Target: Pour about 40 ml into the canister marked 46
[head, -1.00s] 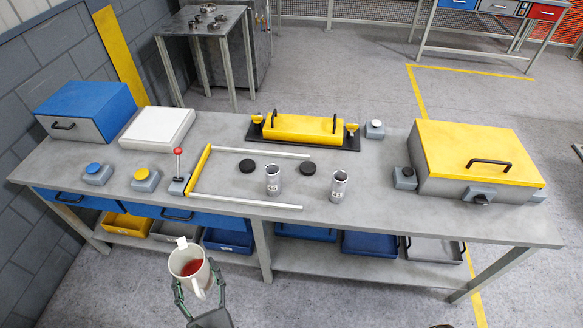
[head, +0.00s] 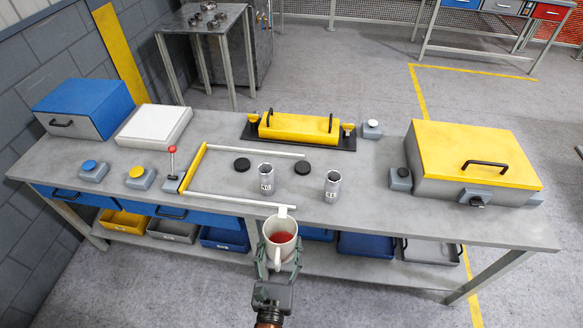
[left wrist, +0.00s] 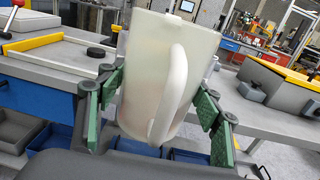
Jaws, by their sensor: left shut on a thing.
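A white jug (head: 281,252) with red liquid inside is held upright by my left gripper (head: 277,264), just in front of the bench's front edge. In the left wrist view the jug (left wrist: 160,60) stands between the green finger pads, its handle towards the camera. Two open grey metal canisters stand on the bench: a left canister (head: 266,181) and a right canister (head: 332,187). Each bears a small number label, too small to read for certain. The jug is nearer the left canister, in front of it and apart from it. My right gripper is not in view.
Two black lids (head: 242,165) (head: 303,167) lie behind the canisters. A yellow-ended rail frame (head: 194,168) lies to the left. A yellow bar fixture (head: 298,127) stands behind, and a large yellow-topped box (head: 476,154) stands right.

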